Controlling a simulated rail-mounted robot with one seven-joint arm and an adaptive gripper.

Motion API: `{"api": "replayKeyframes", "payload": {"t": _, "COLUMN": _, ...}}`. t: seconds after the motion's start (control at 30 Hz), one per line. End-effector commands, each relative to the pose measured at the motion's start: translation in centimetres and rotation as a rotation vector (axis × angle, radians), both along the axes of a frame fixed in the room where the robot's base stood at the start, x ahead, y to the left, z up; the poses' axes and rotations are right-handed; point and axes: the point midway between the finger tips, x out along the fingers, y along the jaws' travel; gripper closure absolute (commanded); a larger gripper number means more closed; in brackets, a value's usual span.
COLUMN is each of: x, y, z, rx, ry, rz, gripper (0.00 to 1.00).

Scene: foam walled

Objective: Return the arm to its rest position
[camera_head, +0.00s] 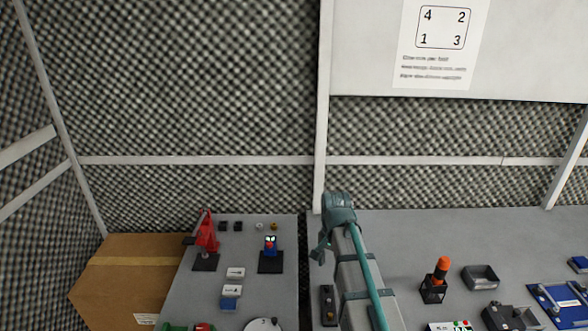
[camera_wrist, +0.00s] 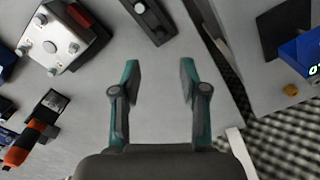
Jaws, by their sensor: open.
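My gripper (camera_wrist: 160,78) is open, with its two teal fingers well apart and nothing between them. In the wrist view it hangs above a bare patch of grey tabletop. In the head view my teal and grey arm (camera_head: 357,268) reaches up from the bottom edge, right of the gap between two tables. Its teal wrist end (camera_head: 339,208) is near the back of the right table. The fingertips are hard to make out there.
An orange-topped tool in a black holder (camera_head: 438,280) and an open grey tray (camera_head: 481,277) stand right of my arm. A red device (camera_head: 206,238) and a blue figure-like device (camera_head: 270,246) stand on the left table. A foam wall (camera_head: 190,80) rises behind.

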Motion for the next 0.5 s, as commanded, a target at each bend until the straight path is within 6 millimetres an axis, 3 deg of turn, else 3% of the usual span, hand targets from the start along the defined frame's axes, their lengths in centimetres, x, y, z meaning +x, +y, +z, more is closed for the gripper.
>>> {"api": "replayKeyframes", "payload": {"t": 0.5, "x": -0.1, "y": 0.0, "z": -7.8, "rx": 0.0, "ry": 0.002, "rz": 0.0, "gripper": 0.56}}
